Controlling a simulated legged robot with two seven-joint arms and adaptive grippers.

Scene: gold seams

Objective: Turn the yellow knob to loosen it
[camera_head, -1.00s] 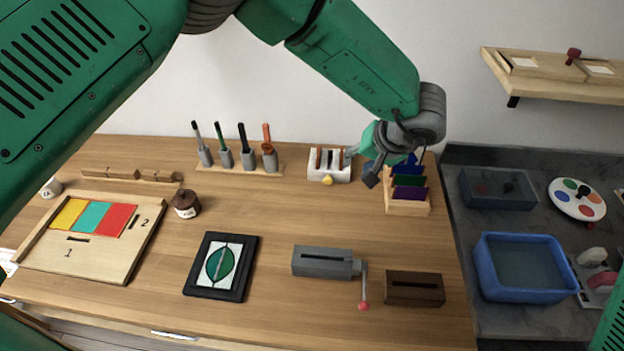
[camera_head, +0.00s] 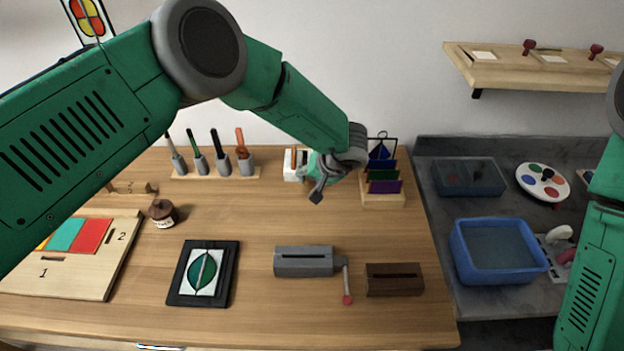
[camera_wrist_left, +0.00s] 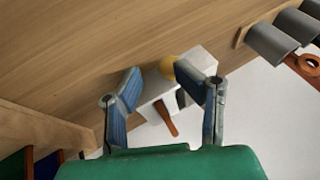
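The yellow knob (camera_wrist_left: 168,67) sticks out of the white block (camera_wrist_left: 201,59), which also shows at the back of the table in the head view (camera_head: 291,165). The knob is hidden behind my gripper in the head view. My left gripper (camera_head: 316,193) hangs in front of the block's right part. In the left wrist view its two blue fingers (camera_wrist_left: 158,75) are spread apart, with the block and knob beyond the gap between them. The fingers appear empty; whether one touches the block I cannot tell. My right arm shows at the right edge; its gripper is out of view.
A wooden rack with coloured panels (camera_head: 383,199) stands close right of my left gripper. A tool stand with grey cups (camera_head: 215,174) is on the left. A grey box with a crank (camera_head: 304,262) and a brown slotted block (camera_head: 394,280) are nearer. The wood between is clear.

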